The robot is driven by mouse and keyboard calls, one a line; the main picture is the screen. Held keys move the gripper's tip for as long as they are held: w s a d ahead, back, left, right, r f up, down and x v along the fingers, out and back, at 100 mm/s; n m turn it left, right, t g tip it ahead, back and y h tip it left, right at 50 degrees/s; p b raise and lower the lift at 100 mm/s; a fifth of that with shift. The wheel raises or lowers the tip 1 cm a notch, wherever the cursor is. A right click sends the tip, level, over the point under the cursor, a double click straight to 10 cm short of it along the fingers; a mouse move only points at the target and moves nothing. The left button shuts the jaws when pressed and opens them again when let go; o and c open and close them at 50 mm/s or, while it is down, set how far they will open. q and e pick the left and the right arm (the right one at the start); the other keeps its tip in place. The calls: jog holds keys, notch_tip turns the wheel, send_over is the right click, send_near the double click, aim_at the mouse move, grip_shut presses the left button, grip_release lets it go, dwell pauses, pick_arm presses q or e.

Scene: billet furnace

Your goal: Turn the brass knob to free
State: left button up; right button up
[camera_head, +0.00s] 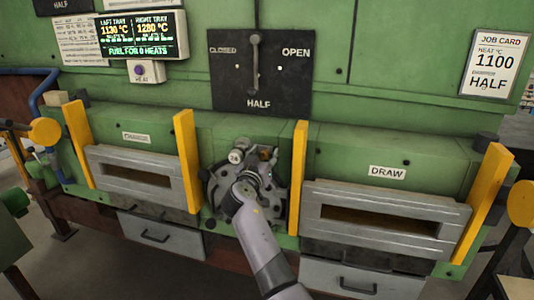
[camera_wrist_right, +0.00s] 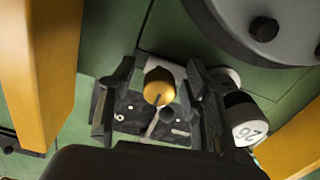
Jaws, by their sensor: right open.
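The brass knob (camera_wrist_right: 159,86) is a small rounded yellow knob on a dark fixture with small white labels. In the right wrist view it sits between the two fingers of my right gripper (camera_wrist_right: 158,95). The fingers stand open on either side of it, and I cannot tell whether they touch it. The lettering that would show the knob's setting is too small to read. My left gripper is not in view.
Yellow uprights (camera_head: 298,178) stand close on both sides of the gripper. A round tag reading 26 (camera_head: 235,157) is beside it. Above is a black lever plate (camera_head: 230,90) marked CLOSED, OPEN and HALF. A display (camera_head: 141,35) and job card (camera_head: 496,62) are on the green wall.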

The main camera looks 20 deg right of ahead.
jog(key=shift+c, duration=1.1)
jog(key=c, duration=0.5)
grip_shut()
